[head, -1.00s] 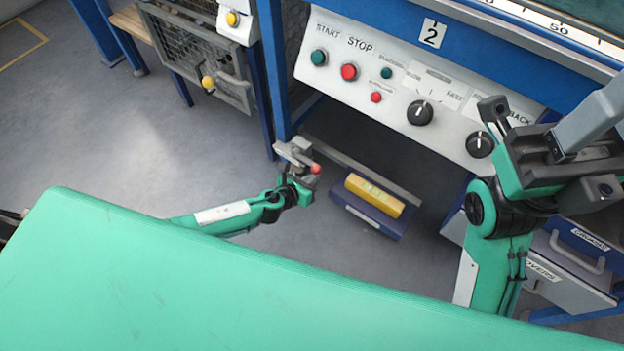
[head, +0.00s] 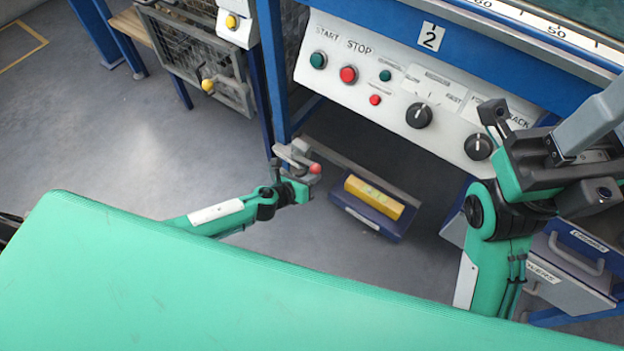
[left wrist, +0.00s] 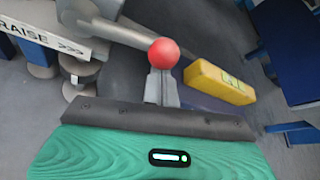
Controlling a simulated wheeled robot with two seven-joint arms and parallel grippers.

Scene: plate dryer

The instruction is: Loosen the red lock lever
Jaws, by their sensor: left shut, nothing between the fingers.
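The lock lever's red ball knob (head: 315,168) shows in the head view beside my left gripper (head: 303,176). In the left wrist view the red knob (left wrist: 164,53) is at the end of a grey lever arm (left wrist: 122,34) that runs up to the left to a hub. My left gripper's fingers (left wrist: 162,88) are shut and empty, and the knob overlaps their tips in the picture. I cannot tell whether they touch it. My right gripper (head: 548,150) is open and empty in front of the control panel at the right.
A white control panel (head: 400,92) with buttons and dials spans the upper right. A yellow block (head: 374,196) lies on a blue box (head: 366,216) near the floor. A wire cage (head: 190,55) stands at the upper left. Floor at the left is clear.

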